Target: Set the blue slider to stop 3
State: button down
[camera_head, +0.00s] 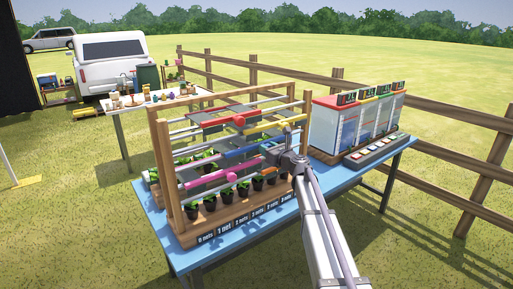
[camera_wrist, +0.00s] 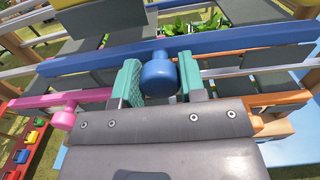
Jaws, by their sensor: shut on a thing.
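The blue slider is a long blue bar (camera_wrist: 225,42) with a round blue knob (camera_wrist: 159,76) in the wrist view. In the head view the blue bar (camera_head: 240,153) lies across the middle of the wooden rack, its right part close to my gripper (camera_head: 272,151). In the wrist view my gripper (camera_wrist: 159,82) has its teal fingers on either side of the knob and is shut on it. The rack's front label strip (camera_head: 243,219) bears net numbers, small in the head view. The slider's exact stop is hard to tell.
A pink bar with a pink knob (camera_wrist: 63,119) and an orange bar (camera_wrist: 275,101) lie near my gripper. A red knob (camera_head: 239,120) and a yellow bar (camera_head: 290,121) sit higher. Potted plants (camera_head: 243,189) stand below. White-and-red boxes (camera_head: 333,125) stand right on the blue table (camera_head: 154,222).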

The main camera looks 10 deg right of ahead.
jog(key=shift+d, duration=0.1)
jog(key=c, duration=0.7)
grip_release()
jog(key=v, duration=1)
jog(key=shift+s+d, duration=0.2)
jog(key=shift+s, duration=0.1)
